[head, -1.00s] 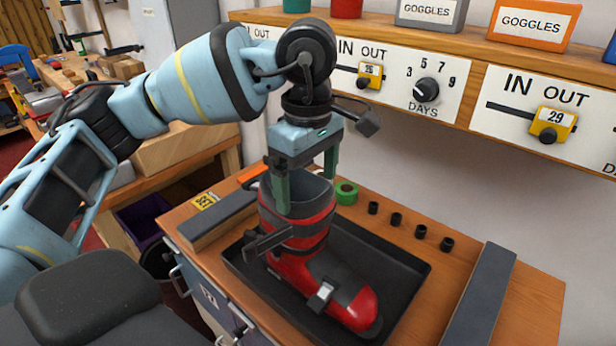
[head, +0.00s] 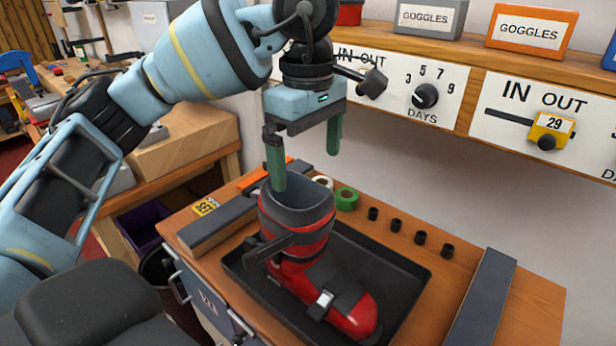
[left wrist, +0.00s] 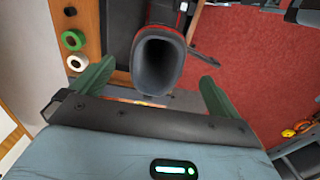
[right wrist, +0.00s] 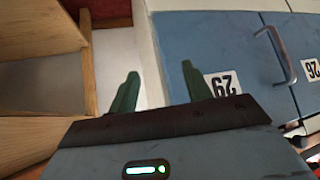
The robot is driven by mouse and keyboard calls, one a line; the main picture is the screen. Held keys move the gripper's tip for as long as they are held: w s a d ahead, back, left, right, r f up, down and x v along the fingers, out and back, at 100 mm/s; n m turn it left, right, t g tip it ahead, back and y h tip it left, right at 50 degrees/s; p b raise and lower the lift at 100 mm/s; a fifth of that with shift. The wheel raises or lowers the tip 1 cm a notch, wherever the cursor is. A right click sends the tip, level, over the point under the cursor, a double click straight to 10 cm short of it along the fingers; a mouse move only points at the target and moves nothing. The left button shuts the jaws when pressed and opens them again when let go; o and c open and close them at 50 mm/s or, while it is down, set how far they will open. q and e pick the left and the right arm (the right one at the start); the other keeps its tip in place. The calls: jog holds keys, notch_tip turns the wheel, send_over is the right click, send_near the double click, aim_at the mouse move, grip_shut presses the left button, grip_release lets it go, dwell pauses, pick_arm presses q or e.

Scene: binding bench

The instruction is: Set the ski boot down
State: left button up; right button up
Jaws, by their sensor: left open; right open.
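The red and black ski boot (head: 318,268) stands upright in the black tray (head: 405,275) on the bench, its toe pointing to the front right. My left gripper (head: 306,165) is open and empty above the boot's cuff, apart from most of it; one green finger hangs close to the cuff's back rim. In the left wrist view the boot's dark opening (left wrist: 158,65) lies beyond and between the spread fingers (left wrist: 153,88). My right gripper (right wrist: 157,85) is open and empty in the right wrist view, in front of blue drawers (right wrist: 215,55); it does not show in the head view.
Grey bars flank the tray, one at left (head: 215,228) and one at right (head: 480,300). Green tape (head: 346,199) and several small black cylinders (head: 396,226) lie behind it. A shelf with goggles boxes (head: 530,27) overhangs the back.

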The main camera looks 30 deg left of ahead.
pick_arm(q)
notch_tip(320, 180, up, 6)
jog(key=p, duration=0.1)
jog(key=shift+r, duration=0.2)
pick_arm(e)
jog(key=shift+w+r, duration=0.65)
jog(key=shift+r, duration=0.2)
jog(key=shift+s+d, duration=0.1)
jog(key=shift+d, duration=0.05)
jog(key=shift+a, duration=0.2)
jog(key=shift+d, duration=0.2)
dwell(0.4)
